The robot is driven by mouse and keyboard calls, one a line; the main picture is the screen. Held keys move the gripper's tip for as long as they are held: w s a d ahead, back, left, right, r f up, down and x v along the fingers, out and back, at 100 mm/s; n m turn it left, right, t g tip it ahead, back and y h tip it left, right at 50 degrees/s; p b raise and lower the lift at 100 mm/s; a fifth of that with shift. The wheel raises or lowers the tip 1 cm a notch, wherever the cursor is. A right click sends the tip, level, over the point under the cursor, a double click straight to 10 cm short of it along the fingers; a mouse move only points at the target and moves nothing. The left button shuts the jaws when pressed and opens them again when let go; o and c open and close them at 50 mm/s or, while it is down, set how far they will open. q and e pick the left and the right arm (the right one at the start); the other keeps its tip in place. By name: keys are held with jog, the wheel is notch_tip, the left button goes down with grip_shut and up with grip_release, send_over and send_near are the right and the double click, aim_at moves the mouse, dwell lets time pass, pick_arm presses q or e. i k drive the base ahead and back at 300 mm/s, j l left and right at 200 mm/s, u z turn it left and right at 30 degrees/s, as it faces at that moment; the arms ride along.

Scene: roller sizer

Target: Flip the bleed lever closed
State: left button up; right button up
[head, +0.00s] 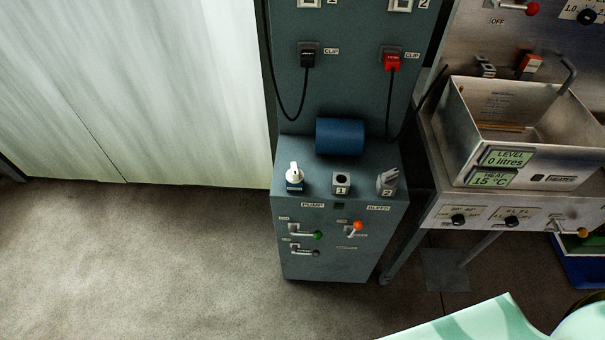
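The bleed lever (354,227) is a short handle with an orange knob, on the front of the grey-green cabinet (335,265), below and left of the label BLEED (378,208). Its knob end points up and to the right. I cannot tell from its angle whether that is open or closed. To its left, under the label PUMP (313,204), are a lever with a green knob (318,235) and a lever with a dark knob (316,252). Neither of my grippers is in view.
On the cabinet's ledge stand a white-topped part (294,174), a socket marked 1 (341,183) and a grey part at 2 (387,182). A blue roller (340,136) is behind them. A steel tank (463,125) on a bench stands right. The floor (140,260) at left is clear.

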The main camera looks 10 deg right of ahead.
aim_at(358, 225)
jog(key=z, duration=1.05)
